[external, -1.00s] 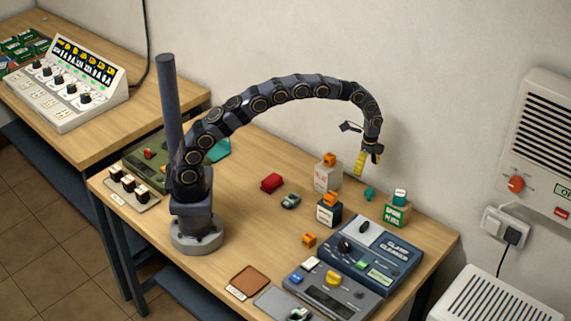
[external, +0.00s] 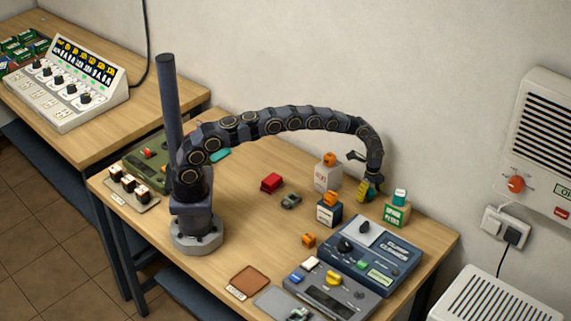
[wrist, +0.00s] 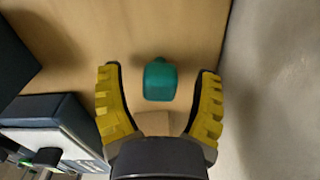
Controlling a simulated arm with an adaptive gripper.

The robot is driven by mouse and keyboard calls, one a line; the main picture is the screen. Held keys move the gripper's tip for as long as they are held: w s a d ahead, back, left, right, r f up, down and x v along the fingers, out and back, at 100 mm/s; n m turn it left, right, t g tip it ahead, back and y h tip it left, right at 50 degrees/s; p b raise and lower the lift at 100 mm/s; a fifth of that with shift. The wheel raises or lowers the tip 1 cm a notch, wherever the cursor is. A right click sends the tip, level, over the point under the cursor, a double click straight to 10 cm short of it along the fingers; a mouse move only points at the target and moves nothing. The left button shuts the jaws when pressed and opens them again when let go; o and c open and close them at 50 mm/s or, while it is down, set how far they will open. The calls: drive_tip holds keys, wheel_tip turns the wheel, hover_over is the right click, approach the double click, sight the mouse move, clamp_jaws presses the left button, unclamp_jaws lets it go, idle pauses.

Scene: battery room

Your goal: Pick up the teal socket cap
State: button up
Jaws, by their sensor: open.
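The teal socket cap (wrist: 160,82) stands on the wooden tabletop in the wrist view, between the two yellow fingers and a little toward their tips. My gripper (wrist: 160,70) is open, with a finger on each side of the cap and a visible gap on both sides. In the external view my gripper (external: 369,191) points down near the back right of the table, low over the surface. It hides the cap there.
A green box (external: 396,215) with a teal-topped item stands just right of my gripper. A white box (external: 327,177) and a dark box (external: 329,212), both with orange tops, stand left. The wall is close behind. A blue console (external: 372,255) lies in front.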

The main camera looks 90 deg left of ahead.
drive_tip(key=shift+f, duration=0.3)
drive_tip(key=c, duration=1)
